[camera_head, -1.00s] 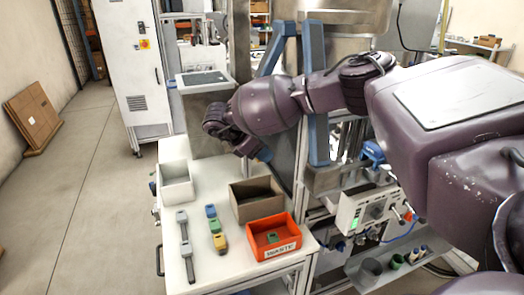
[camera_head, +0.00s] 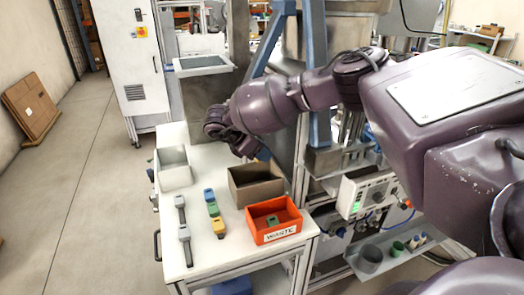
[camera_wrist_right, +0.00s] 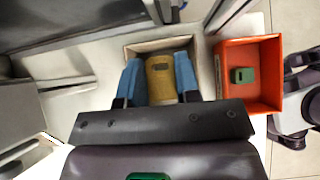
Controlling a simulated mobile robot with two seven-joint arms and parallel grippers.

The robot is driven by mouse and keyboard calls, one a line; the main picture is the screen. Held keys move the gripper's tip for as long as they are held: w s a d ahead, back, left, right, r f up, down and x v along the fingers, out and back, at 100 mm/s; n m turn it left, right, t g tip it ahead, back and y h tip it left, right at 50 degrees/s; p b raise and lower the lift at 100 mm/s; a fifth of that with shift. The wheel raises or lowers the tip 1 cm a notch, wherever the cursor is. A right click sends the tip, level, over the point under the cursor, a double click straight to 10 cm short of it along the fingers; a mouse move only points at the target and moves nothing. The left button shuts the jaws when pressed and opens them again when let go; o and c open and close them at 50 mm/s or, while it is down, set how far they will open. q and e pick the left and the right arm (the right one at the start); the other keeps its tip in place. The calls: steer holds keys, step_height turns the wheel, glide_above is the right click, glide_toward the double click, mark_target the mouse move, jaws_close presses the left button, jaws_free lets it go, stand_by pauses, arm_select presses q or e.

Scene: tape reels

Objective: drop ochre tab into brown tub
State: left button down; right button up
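The ochre tab (camera_wrist_right: 160,78) shows in the right wrist view between the two blue fingers of my right gripper (camera_wrist_right: 160,85), which are closed against its sides. The brown tub (camera_head: 238,190) stands on the white table in the head view, and its rim (camera_wrist_right: 137,50) shows behind the tab in the right wrist view. My right gripper (camera_head: 262,156) is over the tub's far side in the head view, with the tab hidden there. My left gripper is not in view.
An orange waste bin (camera_head: 262,237) with a green tab inside stands next to the brown tub. A white bin (camera_head: 174,178) stands at the table's far left. Blue, green and yellow tabs (camera_head: 218,227) and grey pieces (camera_head: 184,240) lie on the table.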

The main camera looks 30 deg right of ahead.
steer(key=o, duration=0.5)
steer(key=shift+r, duration=0.1)
steer(key=shift+w+a+r, duration=0.1)
steer(key=shift+a+r, duration=0.05)
steer(key=shift+a, duration=0.1)
steer(key=b+v, duration=0.1)
steer(key=v, duration=0.9)
steer(key=shift+r, duration=0.1)
